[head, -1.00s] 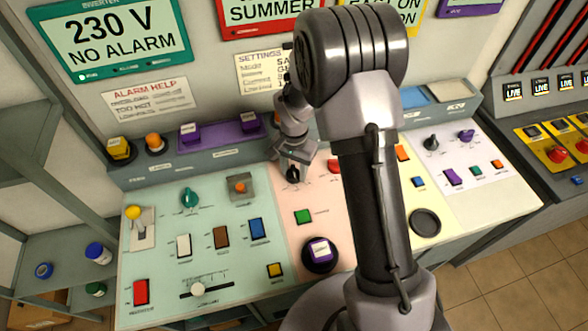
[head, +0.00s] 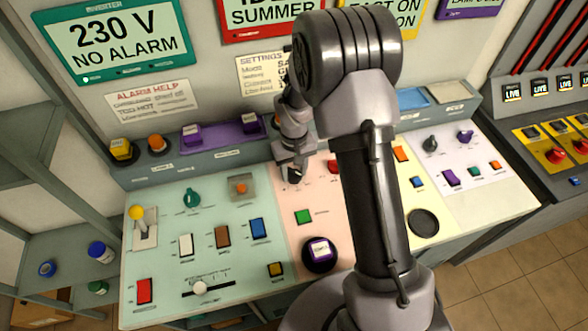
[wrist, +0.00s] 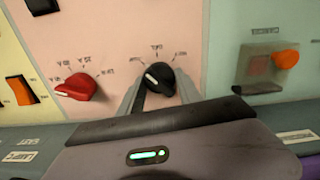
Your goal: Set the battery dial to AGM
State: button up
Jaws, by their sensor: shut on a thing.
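A black dial (wrist: 158,80) with a white pointer mark sits on the pink panel (wrist: 200,30). Its mark points toward the label on its left in the wrist view; the small labels around it are too blurred to read. My gripper (wrist: 157,88) has a finger on each side of the dial and is shut on it. In the head view my gripper (head: 293,166) reaches down to the dial (head: 293,176), which is partly hidden by the fingers.
A red dial (wrist: 78,86) is close to the left in the wrist view. An orange button (wrist: 285,60) is to the right. A settings card (head: 260,72) hangs behind, partly hidden by my arm.

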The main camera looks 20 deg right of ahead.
aim_at(294, 171)
jog(key=shift+n, duration=0.6)
jog(key=o, duration=1.4)
jog(key=shift+c, duration=0.2)
jog(key=shift+r, duration=0.15)
notch_tip(294, 171, up, 17)
jog(key=p, duration=0.4)
jog(key=shift+r, duration=0.1)
